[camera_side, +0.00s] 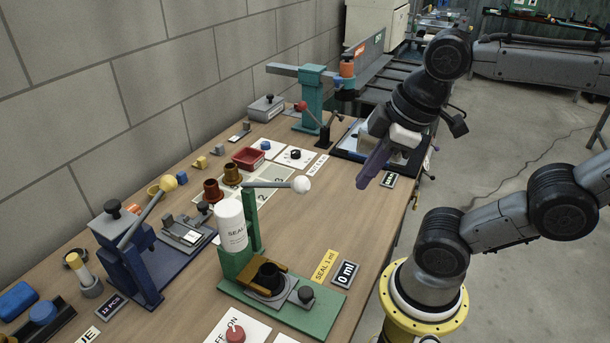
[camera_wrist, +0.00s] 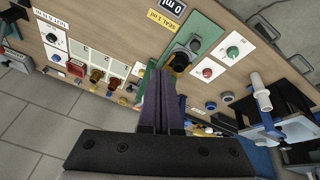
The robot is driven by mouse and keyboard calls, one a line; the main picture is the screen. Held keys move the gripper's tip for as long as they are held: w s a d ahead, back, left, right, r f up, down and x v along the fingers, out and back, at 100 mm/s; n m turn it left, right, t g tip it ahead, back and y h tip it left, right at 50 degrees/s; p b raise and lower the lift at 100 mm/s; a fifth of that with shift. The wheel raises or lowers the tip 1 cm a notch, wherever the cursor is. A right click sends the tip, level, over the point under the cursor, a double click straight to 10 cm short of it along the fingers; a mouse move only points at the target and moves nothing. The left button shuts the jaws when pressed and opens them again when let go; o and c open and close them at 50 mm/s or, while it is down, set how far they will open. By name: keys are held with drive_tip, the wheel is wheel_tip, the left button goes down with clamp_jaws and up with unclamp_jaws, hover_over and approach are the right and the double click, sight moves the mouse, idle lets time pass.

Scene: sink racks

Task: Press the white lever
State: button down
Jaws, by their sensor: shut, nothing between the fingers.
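The white lever is a grey bar ending in a white ball (camera_side: 301,184), on a green press stand (camera_side: 252,215) with a green base. The bar sticks out to the right, nearly level. A white bottle labelled SEAL (camera_side: 231,228) stands upright on the press, beside the green post. My gripper (camera_side: 364,182) has purple fingers, shut and empty. It hangs in the air right of the white ball in the side view, apart from it. In the wrist view my shut fingers (camera_wrist: 166,72) point at the table near the green base (camera_wrist: 208,38); the white ball cannot be made out there.
A blue press with a yellow-balled lever (camera_side: 168,183) stands left. A teal stand with a red-balled lever (camera_side: 301,106) stands behind. A 0 ml display (camera_side: 346,274) lies right of the green base. Brown cups (camera_side: 213,191) and a red tray (camera_side: 249,158) sit behind the white lever.

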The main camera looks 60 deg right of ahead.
wheel_tip(320, 180, up, 7)
drive_tip(key=w+n+g, duration=0.2)
drive_tip(key=n, duration=0.3)
wheel_tip(320, 180, up, 8)
drive_tip(key=n+g, duration=0.3)
drive_tip(key=n, duration=0.5)
hover_over(299, 177)
drive_tip(key=s+d, duration=0.1)
drive_tip(key=s, duration=0.1)
drive_tip(key=shift+g, duration=0.6)
drive_tip(key=w, duration=0.2)
drive_tip(key=w+f, duration=0.1)
drive_tip(key=w, duration=0.1)
drive_tip(key=shift+w+a+f, duration=0.1)
drive_tip(key=shift+w+a, duration=0.1)
drive_tip(key=shift+w, duration=0.15)
drive_tip(key=f, duration=0.4)
drive_tip(key=s+f, duration=0.1)
drive_tip(key=f, duration=0.4)
drive_tip(key=s+f, duration=0.1)
drive_tip(key=f, duration=0.3)
drive_tip(key=shift+s+a+f, duration=0.1)
drive_tip(key=shift+a+f, duration=0.15)
drive_tip(key=shift+f, duration=0.15)
